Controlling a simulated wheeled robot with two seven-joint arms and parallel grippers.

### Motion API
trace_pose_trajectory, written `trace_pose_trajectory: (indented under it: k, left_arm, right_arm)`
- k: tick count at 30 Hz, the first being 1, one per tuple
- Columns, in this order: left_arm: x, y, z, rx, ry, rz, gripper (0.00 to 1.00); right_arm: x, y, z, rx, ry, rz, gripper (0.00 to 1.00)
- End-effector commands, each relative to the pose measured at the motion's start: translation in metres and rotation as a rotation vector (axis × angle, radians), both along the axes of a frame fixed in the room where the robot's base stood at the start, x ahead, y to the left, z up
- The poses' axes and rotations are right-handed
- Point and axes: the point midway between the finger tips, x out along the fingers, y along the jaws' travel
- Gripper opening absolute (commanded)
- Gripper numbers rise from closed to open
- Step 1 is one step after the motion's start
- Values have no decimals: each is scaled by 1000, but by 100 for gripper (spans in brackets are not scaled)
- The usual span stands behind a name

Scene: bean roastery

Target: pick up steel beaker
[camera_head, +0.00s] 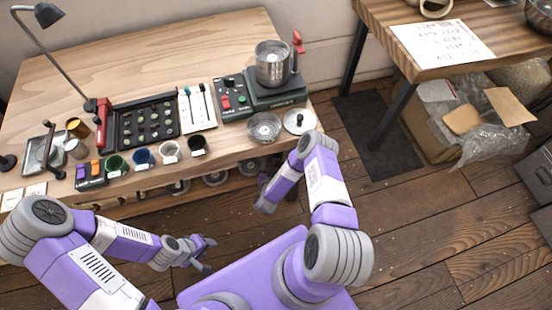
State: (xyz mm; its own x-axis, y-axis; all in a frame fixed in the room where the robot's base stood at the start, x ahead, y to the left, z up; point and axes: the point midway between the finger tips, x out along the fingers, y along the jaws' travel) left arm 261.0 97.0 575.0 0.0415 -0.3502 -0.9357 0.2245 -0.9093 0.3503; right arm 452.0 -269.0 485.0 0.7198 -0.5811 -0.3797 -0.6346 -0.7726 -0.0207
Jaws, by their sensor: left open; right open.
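A steel beaker (271,68) stands upright on a dark green-grey device (275,93) at the right end of the wooden table. A red clamp-like part (298,42) shows just to its right. My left gripper (209,255) is open and empty, low in front of the table and well away from the beaker. My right gripper (263,183) is open, in front of the table's front edge and below the beaker in the picture. Its fingers are small and partly hidden by my forearm.
A shallow metal bowl (264,127) and a round lid with a black knob (299,121) lie in front of the device. A control box (234,101) stands to its left. Small cups, a black tray (146,122) and a lamp (48,14) fill the left. The table's back is clear.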

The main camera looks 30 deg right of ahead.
Motion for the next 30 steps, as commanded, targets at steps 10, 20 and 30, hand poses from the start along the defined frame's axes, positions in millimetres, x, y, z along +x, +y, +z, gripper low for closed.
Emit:
trace_pose_trajectory:
  k: [10,20,30]
  left_arm:
    - [0,0,-23,0,0,0,43]
    - [0,0,-26,0,0,0,43]
    - [0,0,-26,0,0,0,43]
  right_arm:
    - [34,-28,-20,2,-3,-1,80]
    - [44,-35,-23,4,1,3,80]
    - [44,-34,-23,4,1,3,35]
